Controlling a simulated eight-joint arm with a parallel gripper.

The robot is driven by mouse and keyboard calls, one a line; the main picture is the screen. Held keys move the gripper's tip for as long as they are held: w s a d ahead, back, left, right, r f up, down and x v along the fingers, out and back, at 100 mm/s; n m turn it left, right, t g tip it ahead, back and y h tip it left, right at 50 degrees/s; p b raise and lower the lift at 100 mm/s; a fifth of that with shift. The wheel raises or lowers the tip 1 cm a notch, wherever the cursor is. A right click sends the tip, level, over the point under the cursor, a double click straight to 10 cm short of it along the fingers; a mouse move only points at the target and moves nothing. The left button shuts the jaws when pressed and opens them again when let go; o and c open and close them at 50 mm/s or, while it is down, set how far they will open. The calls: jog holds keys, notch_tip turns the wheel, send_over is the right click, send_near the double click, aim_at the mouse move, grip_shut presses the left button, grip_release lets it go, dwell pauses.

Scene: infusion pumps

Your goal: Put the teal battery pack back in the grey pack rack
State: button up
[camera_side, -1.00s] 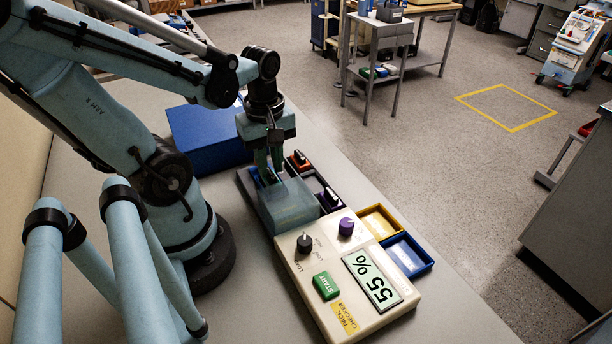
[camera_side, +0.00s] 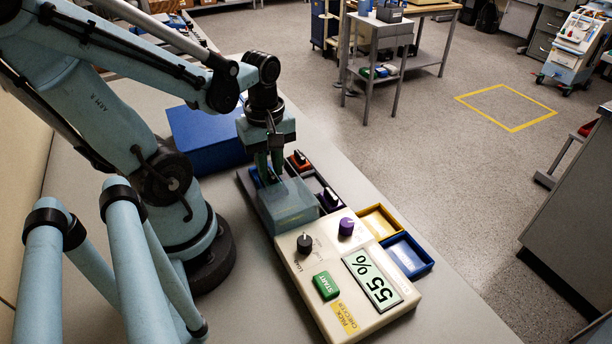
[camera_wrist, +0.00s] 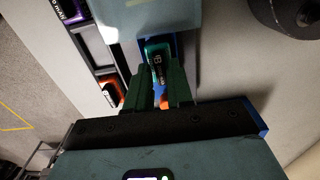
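The teal battery pack (camera_wrist: 157,55) shows in the wrist view with a dark label, between my gripper's dark green fingers. My gripper (camera_wrist: 161,78) looks shut on it, with a finger against each side. The rack also shows in the wrist view (camera_wrist: 101,52). A strip of blue shows beside the pack, and I cannot tell whether the pack rests on the rack floor.
The pack checker (camera_side: 330,270) reads 55 %. Yellow (camera_side: 378,220) and blue (camera_side: 409,252) trays lie along its right side. A blue box (camera_side: 205,140) stands behind my gripper.

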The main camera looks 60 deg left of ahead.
aim_at(271, 172)
grip_shut()
jog(key=shift+r, duration=0.1)
jog(key=shift+r, duration=2.9)
jog(key=shift+w, duration=0.1)
jog(key=shift+w, duration=0.3)
jog(key=w+d, duration=0.2)
jog(key=w, duration=0.6)
jog(key=shift+d+f, duration=0.1)
jog(key=shift+f, duration=2.8)
